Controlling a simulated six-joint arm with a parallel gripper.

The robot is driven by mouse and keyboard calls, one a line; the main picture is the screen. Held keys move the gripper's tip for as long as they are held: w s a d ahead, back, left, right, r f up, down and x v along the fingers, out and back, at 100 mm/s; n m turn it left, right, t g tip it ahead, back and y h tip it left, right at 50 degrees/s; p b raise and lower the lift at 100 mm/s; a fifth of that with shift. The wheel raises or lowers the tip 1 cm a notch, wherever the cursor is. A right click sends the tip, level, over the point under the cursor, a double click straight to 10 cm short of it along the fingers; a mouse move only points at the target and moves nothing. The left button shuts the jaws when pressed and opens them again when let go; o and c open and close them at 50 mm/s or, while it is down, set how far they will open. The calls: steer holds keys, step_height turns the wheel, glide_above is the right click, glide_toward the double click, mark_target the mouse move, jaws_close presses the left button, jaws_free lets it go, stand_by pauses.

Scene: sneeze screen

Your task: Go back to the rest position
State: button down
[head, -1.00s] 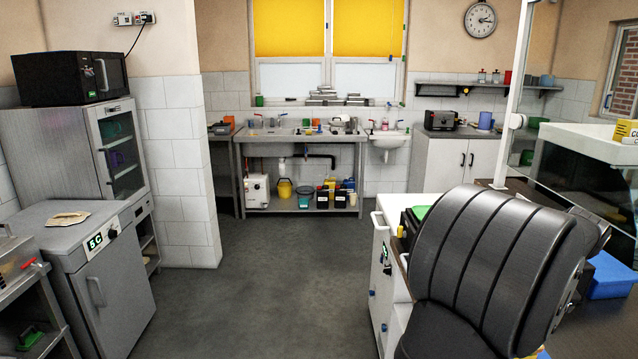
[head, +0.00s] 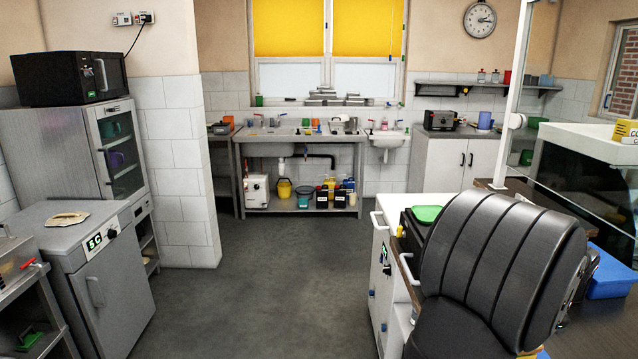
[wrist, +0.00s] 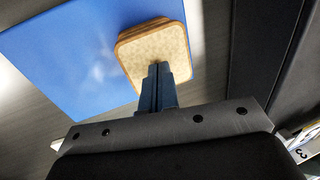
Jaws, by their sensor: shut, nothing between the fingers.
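My gripper (wrist: 158,82) shows in the wrist view with its two narrow fingers together and nothing between them. Beyond the fingertips is a tan, rounded-square stack (wrist: 155,50) that looks like bread slices. It overlaps the edge of a blue board (wrist: 75,70); I cannot tell how far the fingertips are from it. In the head view my dark ribbed arm fills the lower right, and the gripper itself is hidden.
A clear screen (head: 575,185) on a white post (head: 513,100) stands at the right. A white-topped cabinet (head: 385,270) with a green item (head: 427,213) is left of my arm. A grey fridge (head: 110,285) stands at the left. The middle floor is free.

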steer(key=v, duration=0.2)
steer(key=w+v, duration=0.1)
steer(key=v, duration=0.2)
steer(key=shift+w+r, duration=0.1)
steer(key=shift+r, duration=0.25)
steer(key=x, duration=0.2)
steer(key=s+x, duration=0.1)
steer(key=x, duration=0.2)
steer(key=shift+s+f, duration=0.15)
steer(key=shift+f, duration=0.2)
steer(key=shift+r, duration=0.3)
steer(key=w+v, duration=0.2)
steer(key=v, duration=0.6)
steer(key=s+f+g+h, duration=0.2)
steer(key=s+f, duration=0.1)
steer(key=s, duration=1.8)
steer(key=shift+d+f+g, duration=0.3)
steer(key=shift+f+g, duration=0.1)
